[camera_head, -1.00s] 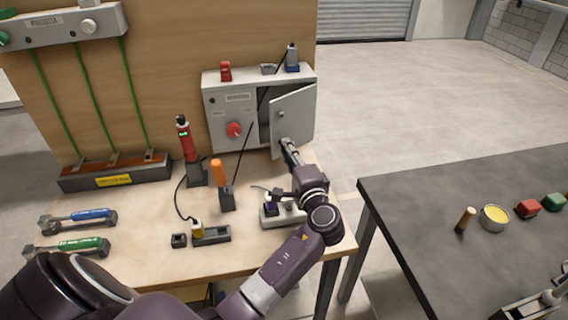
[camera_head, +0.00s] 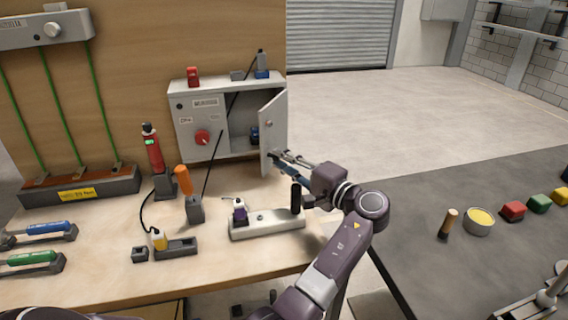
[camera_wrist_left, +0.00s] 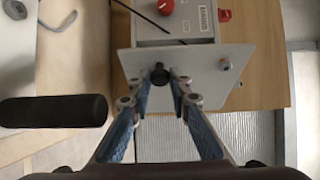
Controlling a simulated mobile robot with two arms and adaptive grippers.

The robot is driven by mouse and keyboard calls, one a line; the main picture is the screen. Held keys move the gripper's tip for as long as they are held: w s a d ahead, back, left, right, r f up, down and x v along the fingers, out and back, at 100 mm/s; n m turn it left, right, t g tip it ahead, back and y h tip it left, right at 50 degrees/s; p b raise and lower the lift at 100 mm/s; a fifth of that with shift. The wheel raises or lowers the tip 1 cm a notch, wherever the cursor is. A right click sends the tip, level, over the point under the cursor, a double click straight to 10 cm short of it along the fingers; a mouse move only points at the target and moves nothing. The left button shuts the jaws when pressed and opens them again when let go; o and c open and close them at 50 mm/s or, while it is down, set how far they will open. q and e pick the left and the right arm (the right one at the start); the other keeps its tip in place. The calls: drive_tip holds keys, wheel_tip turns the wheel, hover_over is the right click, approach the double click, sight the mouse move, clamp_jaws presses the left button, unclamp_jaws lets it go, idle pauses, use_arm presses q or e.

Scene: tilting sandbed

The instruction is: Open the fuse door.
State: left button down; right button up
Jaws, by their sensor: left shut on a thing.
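The fuse door (camera_head: 275,125) is a light grey panel hinged at the right side of the grey electrical box (camera_head: 198,142). It stands ajar, swung outward, and part of the dark inside shows with a blue item (camera_head: 254,135). My left gripper (camera_head: 275,157) is at the lower free edge of the door. In the left wrist view, its blue-padded fingers (camera_wrist_left: 161,76) close around a dark knob (camera_wrist_left: 160,73) on the door panel (camera_wrist_left: 195,72). My right gripper is not in view.
A red rotary knob (camera_head: 202,137) is on the box front. A white socket strip (camera_head: 267,226) with a black upright handle (camera_head: 296,198) stands below my left gripper. An orange-handled tool (camera_head: 184,181) and a red device (camera_head: 153,153) stand to the left.

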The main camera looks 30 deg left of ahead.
use_arm(q)
drive_tip(key=shift+a+r, duration=0.1)
drive_tip(key=shift+a, duration=0.05)
drive_tip(key=c, duration=2.2)
unclamp_jaws()
drive_tip(key=o, duration=0.4)
drive_tip(key=shift+a, duration=0.15)
drive_tip(key=shift+o, duration=0.2)
